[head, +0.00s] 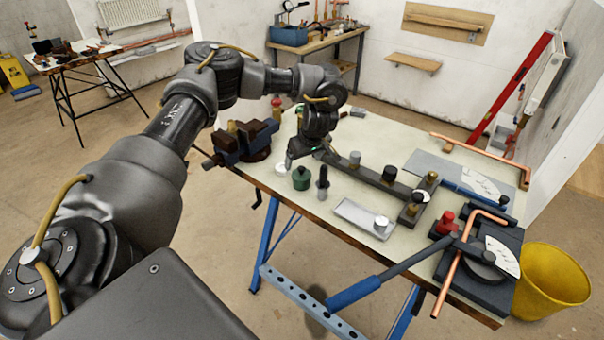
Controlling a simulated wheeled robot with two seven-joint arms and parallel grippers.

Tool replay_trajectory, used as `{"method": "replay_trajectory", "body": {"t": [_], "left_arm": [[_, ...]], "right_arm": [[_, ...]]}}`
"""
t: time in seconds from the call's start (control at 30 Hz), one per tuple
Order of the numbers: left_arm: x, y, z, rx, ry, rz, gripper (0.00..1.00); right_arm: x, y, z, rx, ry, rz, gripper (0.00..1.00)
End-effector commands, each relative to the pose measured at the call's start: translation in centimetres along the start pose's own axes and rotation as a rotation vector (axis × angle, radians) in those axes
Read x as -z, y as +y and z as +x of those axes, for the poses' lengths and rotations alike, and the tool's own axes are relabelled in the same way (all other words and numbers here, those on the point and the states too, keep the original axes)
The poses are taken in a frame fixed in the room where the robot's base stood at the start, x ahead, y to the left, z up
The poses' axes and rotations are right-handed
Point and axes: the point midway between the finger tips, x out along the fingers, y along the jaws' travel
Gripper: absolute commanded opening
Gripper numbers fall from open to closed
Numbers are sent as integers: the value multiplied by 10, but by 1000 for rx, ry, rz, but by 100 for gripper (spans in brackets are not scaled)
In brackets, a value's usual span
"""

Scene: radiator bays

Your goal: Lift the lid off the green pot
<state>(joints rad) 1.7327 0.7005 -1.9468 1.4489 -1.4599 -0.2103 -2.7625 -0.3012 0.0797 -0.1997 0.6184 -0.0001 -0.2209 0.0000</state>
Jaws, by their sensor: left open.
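The green pot (301,180) is small and stands upright on the workbench near its front edge, left of the middle. Its top looks dark green; at this size I cannot make out the lid's edge clearly. My left gripper (306,157) is open and empty, pointing down just behind and above the pot. I see no contact between its fingers and the pot. My right gripper is not in view.
A white disc (281,169) lies left of the pot and a dark upright tool (322,183) stands right of it. A vise (240,141) sits at the bench's left end. A long dark bar (372,176) and a pale tray (362,217) lie to the right.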

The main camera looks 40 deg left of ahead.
Motion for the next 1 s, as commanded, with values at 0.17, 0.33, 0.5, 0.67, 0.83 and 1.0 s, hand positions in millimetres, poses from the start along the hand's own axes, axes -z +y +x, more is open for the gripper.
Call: {"method": "replay_trajectory", "body": {"t": [0.17, 0.33, 0.5, 0.67, 0.83, 1.0], "left_arm": [[-1, 0, 6, 3, 0, 2, 84], [-3, 0, 30, 4, 0, 1, 84], [-4, 1, 49, 1, 0, 1, 84], [-4, 1, 52, 0, 1, 1, 84], [-4, 1, 52, 0, 0, 1, 75], [-4, 1, 52, 0, 0, 1, 53]], "right_arm": [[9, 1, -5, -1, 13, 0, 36], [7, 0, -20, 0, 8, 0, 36], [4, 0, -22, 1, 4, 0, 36], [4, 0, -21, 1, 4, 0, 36], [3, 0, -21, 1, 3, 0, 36], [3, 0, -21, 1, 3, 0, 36]]}}
